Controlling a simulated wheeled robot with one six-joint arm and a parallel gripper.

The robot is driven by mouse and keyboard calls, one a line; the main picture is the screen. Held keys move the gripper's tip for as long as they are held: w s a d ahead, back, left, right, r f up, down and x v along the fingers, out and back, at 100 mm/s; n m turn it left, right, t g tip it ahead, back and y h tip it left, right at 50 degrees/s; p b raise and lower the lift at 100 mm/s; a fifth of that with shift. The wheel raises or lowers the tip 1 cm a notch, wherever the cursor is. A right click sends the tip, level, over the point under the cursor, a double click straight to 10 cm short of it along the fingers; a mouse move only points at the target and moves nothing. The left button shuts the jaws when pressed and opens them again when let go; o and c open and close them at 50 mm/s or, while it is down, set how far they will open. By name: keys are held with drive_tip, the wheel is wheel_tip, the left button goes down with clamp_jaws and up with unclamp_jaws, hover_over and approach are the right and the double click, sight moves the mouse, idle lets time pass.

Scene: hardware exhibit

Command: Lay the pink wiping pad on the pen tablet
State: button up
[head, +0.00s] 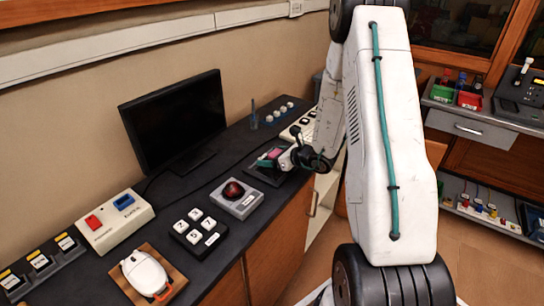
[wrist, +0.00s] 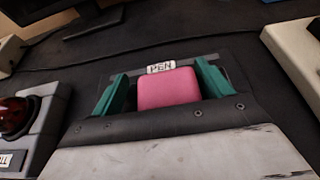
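The pink wiping pad (wrist: 168,88) lies between my two green fingers in the wrist view. It also shows as a small pink patch in the head view (head: 274,153). My gripper (wrist: 163,78) is open around the pad; a dark gap shows at the pad's left side, and the right finger is very close to it. The dark pen tablet (wrist: 120,73) with a white PEN label (wrist: 161,67) is beneath the pad and fingers. The pad appears to rest on it, though its underside is hidden. In the head view, my gripper (head: 276,157) is low over the tablet (head: 262,172).
A red trackball (head: 233,190) in a grey base stands left of the tablet. A pale keypad (head: 300,127) is behind it to the right.

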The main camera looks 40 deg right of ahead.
drive_tip(key=shift+s+d+r, duration=0.1)
drive_tip(key=shift+s+r, duration=0.05)
drive_tip(key=shift+r, duration=0.05)
drive_tip(key=v, duration=1.1)
drive_tip(key=shift+s, duration=0.15)
drive_tip(key=s+a+r+n+g+y, duration=0.3)
drive_tip(key=s+a+r+n+g, duration=0.1)
drive_tip(key=a+r+n, duration=0.6)
drive_tip(key=s+a+r+n+g+y, duration=0.2)
drive_tip(key=s+a+r+n+g, duration=0.25)
drive_tip(key=a+n, duration=0.55)
drive_tip(key=s+a+r+n+g+h, duration=0.1)
drive_tip(key=s+r+n+h, duration=0.2)
drive_tip(key=s+n, duration=0.3)
drive_tip(key=s+a+r+n+g+h, duration=0.1)
drive_tip(key=s+r+n+h, duration=0.3)
drive_tip(key=s, duration=0.7)
drive_tip(key=n+h, duration=0.2)
drive_tip(key=shift+r+g+h, duration=0.15)
drive_tip(key=shift+g+h, duration=0.15)
drive_tip(key=shift+g, duration=0.05)
drive_tip(key=shift+s, duration=0.1)
